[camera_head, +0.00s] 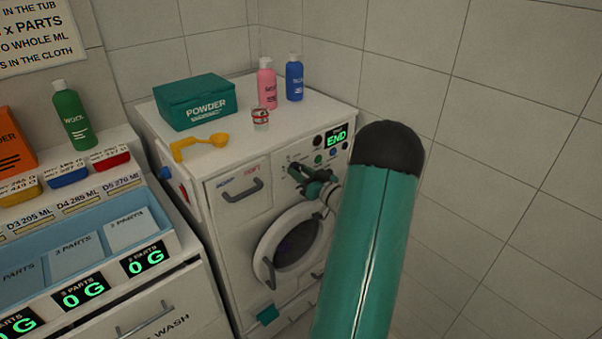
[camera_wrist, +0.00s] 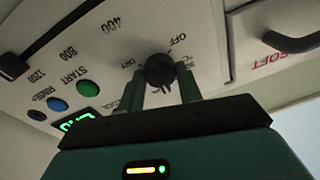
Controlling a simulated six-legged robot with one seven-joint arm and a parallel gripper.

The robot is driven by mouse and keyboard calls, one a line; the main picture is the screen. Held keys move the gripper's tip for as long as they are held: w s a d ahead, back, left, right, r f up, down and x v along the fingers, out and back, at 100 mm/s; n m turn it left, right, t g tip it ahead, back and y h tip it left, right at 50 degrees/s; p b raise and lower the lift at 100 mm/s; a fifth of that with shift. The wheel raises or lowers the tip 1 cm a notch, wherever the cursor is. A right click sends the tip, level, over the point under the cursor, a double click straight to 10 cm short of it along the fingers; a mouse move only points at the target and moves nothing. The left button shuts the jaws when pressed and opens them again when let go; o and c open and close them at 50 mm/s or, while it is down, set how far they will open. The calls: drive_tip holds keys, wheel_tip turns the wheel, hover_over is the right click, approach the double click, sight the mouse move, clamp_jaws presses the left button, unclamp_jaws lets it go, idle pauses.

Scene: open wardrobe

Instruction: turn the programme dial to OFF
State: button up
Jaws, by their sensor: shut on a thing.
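The programme dial (camera_wrist: 157,66) is a small black knob on the washing machine's white front panel. The wrist view shows it upside down, with OFF, DRY and temperature labels printed around it. The two fingers of my gripper (camera_wrist: 163,88) stand on either side of the dial and are shut on it. I cannot tell exactly which label the dial's pointer faces. In the head view my gripper (camera_head: 299,174) reaches the panel of the washing machine (camera_head: 232,235) and hides most of the dial. The machine's display (camera_head: 336,137) reads END in green.
A green POWDER box (camera_head: 196,102), a yellow scoop (camera_head: 200,145), a small cup (camera_head: 260,119), a pink bottle (camera_head: 266,82) and a blue bottle (camera_head: 294,77) stand on the machine. START (camera_wrist: 89,91) and other buttons sit beside the dial. A drawer unit (camera_head: 150,310) stands left.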

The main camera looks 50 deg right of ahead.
drive_tip(key=n, duration=0.7)
drive_tip(key=shift+r+y, duration=0.1)
drive_tip(key=shift+y, duration=0.2)
drive_tip(key=n+g, duration=0.1)
drive_tip(key=n, duration=1.1)
drive_tip(key=n+g, duration=0.1)
drive_tip(key=n, duration=0.4)
drive_tip(key=shift+a+n, duration=0.1)
drive_tip(key=shift+n, duration=0.3)
drive_tip(key=o, duration=1)
drive_tip(key=shift+s, duration=0.1)
